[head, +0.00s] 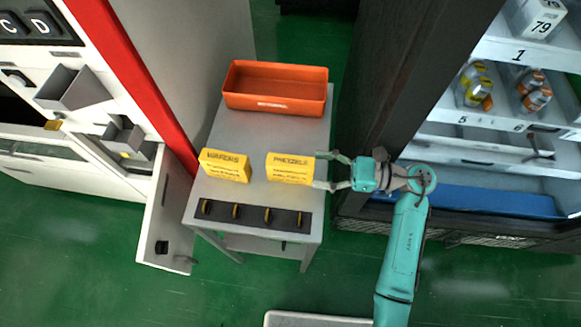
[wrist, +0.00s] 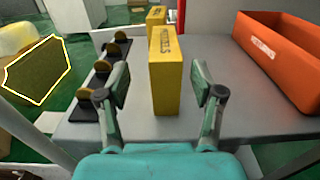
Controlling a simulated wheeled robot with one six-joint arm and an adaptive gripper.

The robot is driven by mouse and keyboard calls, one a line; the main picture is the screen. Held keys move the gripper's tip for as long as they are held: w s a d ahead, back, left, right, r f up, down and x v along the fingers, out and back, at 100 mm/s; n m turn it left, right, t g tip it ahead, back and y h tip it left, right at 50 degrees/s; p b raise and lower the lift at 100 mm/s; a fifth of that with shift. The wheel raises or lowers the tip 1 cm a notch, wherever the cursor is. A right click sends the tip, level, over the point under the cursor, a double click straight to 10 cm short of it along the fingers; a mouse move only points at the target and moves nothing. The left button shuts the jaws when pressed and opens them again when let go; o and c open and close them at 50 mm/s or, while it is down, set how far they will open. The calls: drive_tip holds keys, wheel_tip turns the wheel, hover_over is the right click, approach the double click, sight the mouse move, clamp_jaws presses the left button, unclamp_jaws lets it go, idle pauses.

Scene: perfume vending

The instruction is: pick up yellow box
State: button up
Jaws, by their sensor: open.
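Two yellow boxes stand on a small grey table. The box marked PRETZELS (head: 290,169) is on the right, and the box marked WAFERS (head: 225,166) is to its left. My gripper (head: 322,171) is open at the table's right side, its fingers pointing left at the PRETZELS box. In the wrist view the PRETZELS box (wrist: 166,82) stands upright, centred between the spread fingertips of my gripper (wrist: 160,85) and just ahead of them; contact cannot be made out. The WAFERS box (wrist: 156,16) shows partly behind it.
An orange bin (head: 276,88) sits at the table's back. A dark strip with several round pieces (head: 254,216) lies along the front edge. A shelf unit with cans (head: 475,87) stands right, and a white-and-red machine (head: 120,60) left. A yellow-outlined shape (wrist: 38,72) is unclear.

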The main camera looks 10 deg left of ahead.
sight(290, 163)
drive_tip(key=shift+w+a, duration=0.25)
drive_tip(key=shift+a, duration=1.7)
drive_tip(key=shift+w+a, duration=0.2)
drive_tip(key=shift+a, duration=1.75)
drive_tip(key=shift+c, duration=0.3)
clamp_jaws()
